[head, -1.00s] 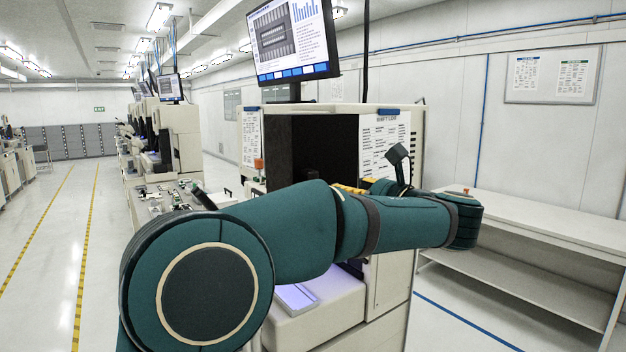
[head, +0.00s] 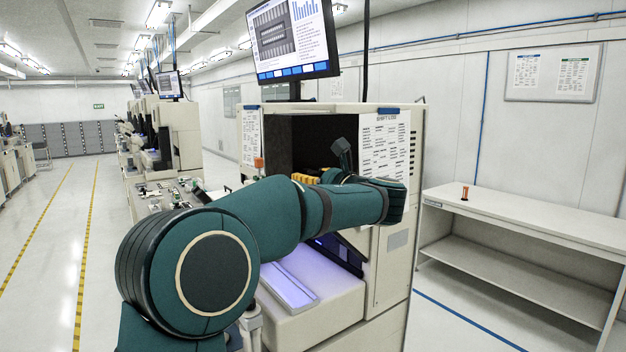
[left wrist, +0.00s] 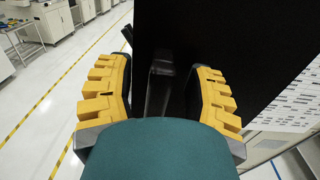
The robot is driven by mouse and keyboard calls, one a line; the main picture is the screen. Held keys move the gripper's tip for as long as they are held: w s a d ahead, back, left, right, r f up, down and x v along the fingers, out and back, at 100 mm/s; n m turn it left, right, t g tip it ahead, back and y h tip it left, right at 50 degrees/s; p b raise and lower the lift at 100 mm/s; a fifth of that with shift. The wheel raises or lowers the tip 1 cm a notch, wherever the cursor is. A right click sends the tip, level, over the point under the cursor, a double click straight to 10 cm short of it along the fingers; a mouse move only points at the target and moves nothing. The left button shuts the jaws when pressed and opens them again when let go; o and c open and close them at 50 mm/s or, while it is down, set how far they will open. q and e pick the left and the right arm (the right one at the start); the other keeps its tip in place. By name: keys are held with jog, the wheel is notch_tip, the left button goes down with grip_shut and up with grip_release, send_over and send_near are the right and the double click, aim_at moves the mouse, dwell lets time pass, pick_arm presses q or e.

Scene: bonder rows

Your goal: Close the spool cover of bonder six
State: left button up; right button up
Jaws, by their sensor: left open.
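The near bonder (head: 350,108) stands in front of me, with a dark open recess in its upper front. No number can be read on it. A dark panel (head: 277,142) stands at the recess's left side; it may be the spool cover, but I cannot tell for sure. My left gripper (head: 315,177) is in front of the recess, its yellow fingers partly hidden by my arm. In the left wrist view my left gripper (left wrist: 160,88) is open, with dark surfaces beyond its fingers. Contact cannot be told. My right gripper is out of view.
A monitor (head: 292,38) stands above the bonder. A lit purple tray (head: 288,287) lies on its lower shelf. A white workbench (head: 530,222) with a small orange item (head: 464,193) is at right. More bonders (head: 180,140) line the left; the aisle floor is clear.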

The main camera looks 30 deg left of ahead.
pick_arm(q)
grip_shut()
jog(key=shift+s, duration=0.1)
